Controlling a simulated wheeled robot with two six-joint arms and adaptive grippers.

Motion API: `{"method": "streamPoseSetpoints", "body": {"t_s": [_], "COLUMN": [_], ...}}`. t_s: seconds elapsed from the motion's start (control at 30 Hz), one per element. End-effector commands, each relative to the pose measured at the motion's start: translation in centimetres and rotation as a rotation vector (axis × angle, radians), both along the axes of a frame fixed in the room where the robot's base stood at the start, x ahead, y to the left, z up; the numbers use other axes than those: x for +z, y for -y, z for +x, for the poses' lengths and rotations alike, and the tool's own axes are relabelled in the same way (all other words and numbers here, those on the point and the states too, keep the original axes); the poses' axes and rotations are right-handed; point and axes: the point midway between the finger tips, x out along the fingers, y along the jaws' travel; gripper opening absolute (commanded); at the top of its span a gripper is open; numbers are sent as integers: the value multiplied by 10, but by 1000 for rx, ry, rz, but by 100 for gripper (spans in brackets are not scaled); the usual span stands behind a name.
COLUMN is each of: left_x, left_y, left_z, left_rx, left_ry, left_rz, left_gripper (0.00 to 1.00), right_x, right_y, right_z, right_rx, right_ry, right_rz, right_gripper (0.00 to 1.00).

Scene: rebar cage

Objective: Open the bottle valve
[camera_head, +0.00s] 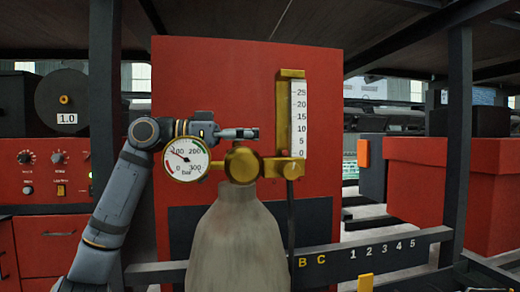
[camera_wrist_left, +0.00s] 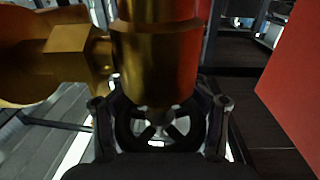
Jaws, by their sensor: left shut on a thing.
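A grey gas bottle (camera_head: 238,245) stands upright in front of a red panel, with a brass valve (camera_head: 242,164) on its top. A round pressure gauge (camera_head: 187,159) sits left of the valve, and a brass flowmeter (camera_head: 297,115) with a 0 to 25 scale rises on its right. My left gripper (camera_head: 248,134) reaches in from the left, just above the valve. In the left wrist view, its fingers (camera_wrist_left: 160,112) are on both sides of a dark spoked handwheel (camera_wrist_left: 158,132) and shut on it, below the brass valve body (camera_wrist_left: 156,55). My right gripper is not in view.
The red panel (camera_head: 225,75) stands close behind the bottle. A dark rail (camera_head: 385,243) with letters and numbers crosses at the lower right. A dark post (camera_head: 459,120) and red boxes (camera_head: 436,195) stand at the right. A red control panel (camera_head: 45,172) is at the left.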

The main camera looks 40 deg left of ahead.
Motion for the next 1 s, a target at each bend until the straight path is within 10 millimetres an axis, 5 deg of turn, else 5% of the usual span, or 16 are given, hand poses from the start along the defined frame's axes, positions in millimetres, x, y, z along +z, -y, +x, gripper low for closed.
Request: {"method": "streamPoseSetpoints", "body": {"t_s": [0.5,1.0], "left_x": [0,-2], "left_y": [-10,-12], "left_z": [6,8], "left_rx": [328,388], "left_ry": [0,-7], "left_rz": [4,6], "left_gripper": [15,15], "right_x": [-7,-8], "right_y": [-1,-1], "right_z": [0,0], "right_rx": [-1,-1], "right_ry": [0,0], "right_rz": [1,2], "right_gripper": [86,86]}}
